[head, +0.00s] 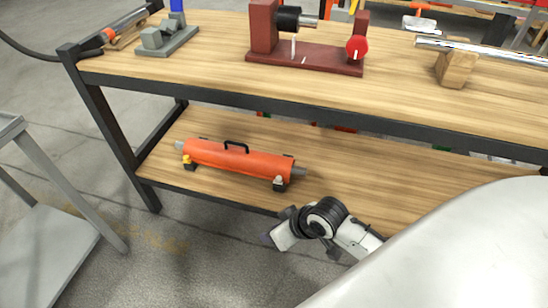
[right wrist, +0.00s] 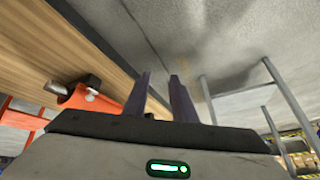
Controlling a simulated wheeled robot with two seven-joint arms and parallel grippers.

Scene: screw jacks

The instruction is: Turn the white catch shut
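An orange cylinder (head: 235,157) with a black handle on top lies on the lower shelf of the bench. A small pale catch (head: 279,181), which looks white, sits low at its right end; whether it is open or shut is too small to tell. A yellow catch (head: 186,159) is at the left end. In the right wrist view, the cylinder's end (right wrist: 80,98) shows left of my fingers. My right gripper (head: 271,237) is in front of the shelf edge, below the cylinder's right end. Its fingers (right wrist: 160,76) are apart and empty, not touching the catch. My left gripper is not in view.
The wooden bench top (head: 205,62) above the shelf carries a red vise-like fixture (head: 305,55), a grey block (head: 165,38) and a metal rod on a wooden block (head: 456,66). A grey cart (head: 45,245) stands at left. The shelf right of the cylinder is bare.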

